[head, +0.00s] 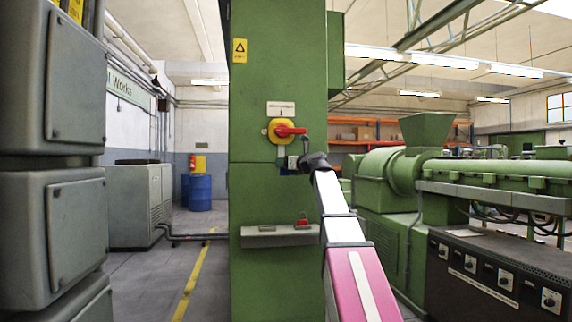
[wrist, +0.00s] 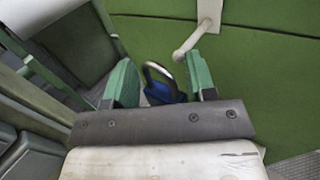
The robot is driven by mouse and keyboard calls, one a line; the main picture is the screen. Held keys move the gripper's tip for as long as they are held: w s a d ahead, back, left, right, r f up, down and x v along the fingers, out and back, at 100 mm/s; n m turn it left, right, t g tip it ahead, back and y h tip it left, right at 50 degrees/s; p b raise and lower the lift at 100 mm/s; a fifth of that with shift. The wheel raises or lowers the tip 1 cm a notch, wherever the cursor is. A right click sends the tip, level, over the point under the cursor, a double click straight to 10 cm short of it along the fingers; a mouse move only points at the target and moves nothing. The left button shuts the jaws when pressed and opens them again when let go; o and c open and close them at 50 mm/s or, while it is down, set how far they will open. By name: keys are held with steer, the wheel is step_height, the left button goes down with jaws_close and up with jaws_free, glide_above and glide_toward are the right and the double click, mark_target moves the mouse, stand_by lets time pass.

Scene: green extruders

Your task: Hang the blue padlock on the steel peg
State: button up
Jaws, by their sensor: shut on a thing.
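My gripper (wrist: 162,86) is shut on the blue padlock (wrist: 163,93), which sits between the green fingers in the wrist view. The padlock's silver shackle arches up and away from the fingers. The steel peg (wrist: 188,45) sticks out from a pale plate (wrist: 208,12) on the green cabinet, just right of the shackle. The shackle looks beside the peg tip; I cannot tell the gap in depth. In the head view, my gripper (head: 296,165) is at the cabinet front below the red switch, and my wrist hides most of the padlock and the peg.
The green cabinet (head: 262,200) carries a yellow and red rotary switch (head: 284,131) above my gripper. A grey ledge (head: 265,237) with a small red thing (head: 302,221) is below. Green extruder machinery (head: 390,180) stands right. Open floor with a yellow line (head: 195,275) lies left.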

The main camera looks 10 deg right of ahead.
steer(key=shift+w+f, duration=0.1)
steer(key=shift+w, duration=1.95)
steer(key=shift+w+f, duration=0.25)
steer(key=shift+w, duration=0.3)
steer(key=o, duration=1.1)
steer(key=shift+s, duration=0.1)
